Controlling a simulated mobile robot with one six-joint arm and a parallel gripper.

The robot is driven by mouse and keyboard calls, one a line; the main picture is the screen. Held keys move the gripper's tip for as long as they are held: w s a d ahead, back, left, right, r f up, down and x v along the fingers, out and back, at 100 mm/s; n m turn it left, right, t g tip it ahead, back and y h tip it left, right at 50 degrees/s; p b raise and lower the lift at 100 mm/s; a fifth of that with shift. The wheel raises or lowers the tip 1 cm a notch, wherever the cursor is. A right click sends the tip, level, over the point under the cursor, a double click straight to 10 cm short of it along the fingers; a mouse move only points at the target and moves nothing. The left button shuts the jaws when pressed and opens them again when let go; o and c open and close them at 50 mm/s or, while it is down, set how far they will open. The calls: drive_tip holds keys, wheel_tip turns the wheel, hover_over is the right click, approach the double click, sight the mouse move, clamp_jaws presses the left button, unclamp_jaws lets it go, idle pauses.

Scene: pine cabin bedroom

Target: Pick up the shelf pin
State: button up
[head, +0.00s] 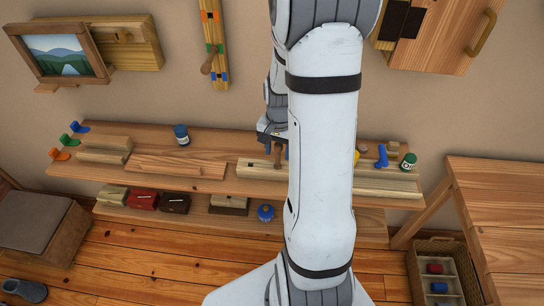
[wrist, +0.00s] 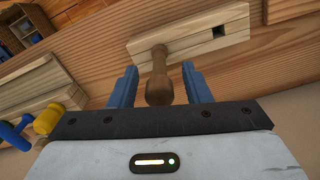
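The shelf pin appears to be the brown turned wooden peg (wrist: 159,78) with a rounded knob end in the wrist view. It stands in a pale wooden block (wrist: 195,35) that has a dark slot beside it. In the head view the peg (head: 277,157) rises from the block (head: 258,171) on the long shelf. My gripper (wrist: 160,88) has its two blue fingers on either side of the peg, with a visible gap on each side. It is open and holds nothing. My arm hides part of the block in the head view.
A blue jar (head: 181,134) and wooden blocks stand left on the shelf. A blue item (head: 382,156), a yellow item (head: 357,157) and a green jar (head: 408,162) stand right. A lower shelf holds boxes. A wooden table (head: 500,190) is at right.

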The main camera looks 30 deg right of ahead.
drive_tip(key=c, duration=0.9)
wheel_tip(320, 180, up, 10)
